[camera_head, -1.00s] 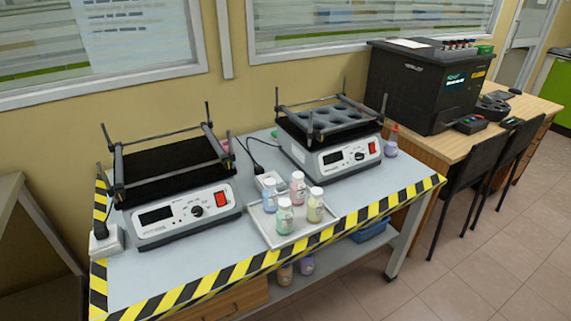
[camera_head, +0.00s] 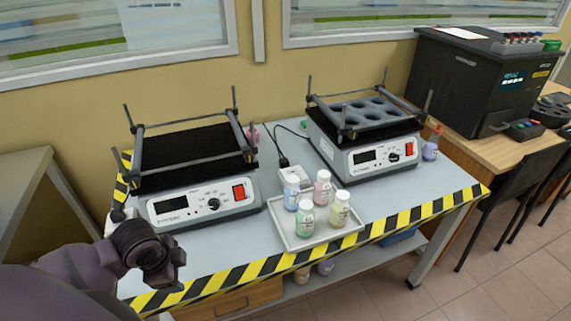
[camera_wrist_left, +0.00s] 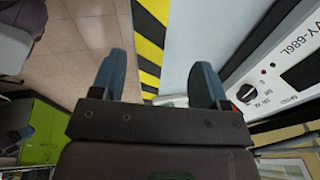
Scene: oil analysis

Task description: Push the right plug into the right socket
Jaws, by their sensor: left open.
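The right plug (camera_head: 283,161) is black and stands on its cord just behind the right socket, near the middle of the table; I cannot tell whether they touch. The right socket (camera_head: 297,177) is a white block behind the bottle tray, partly hidden by bottles. My left gripper (camera_head: 172,274) is at the table's front left corner, well left of and nearer than the plug. In the left wrist view its two blue fingers (camera_wrist_left: 160,80) are apart with nothing between them. My right gripper is not in view.
Two shakers, the left (camera_head: 205,203) and the right (camera_head: 368,152), flank the socket. A tray (camera_head: 284,232) with several bottles stands in front of it. Striped tape (camera_head: 258,270) marks the front edge.

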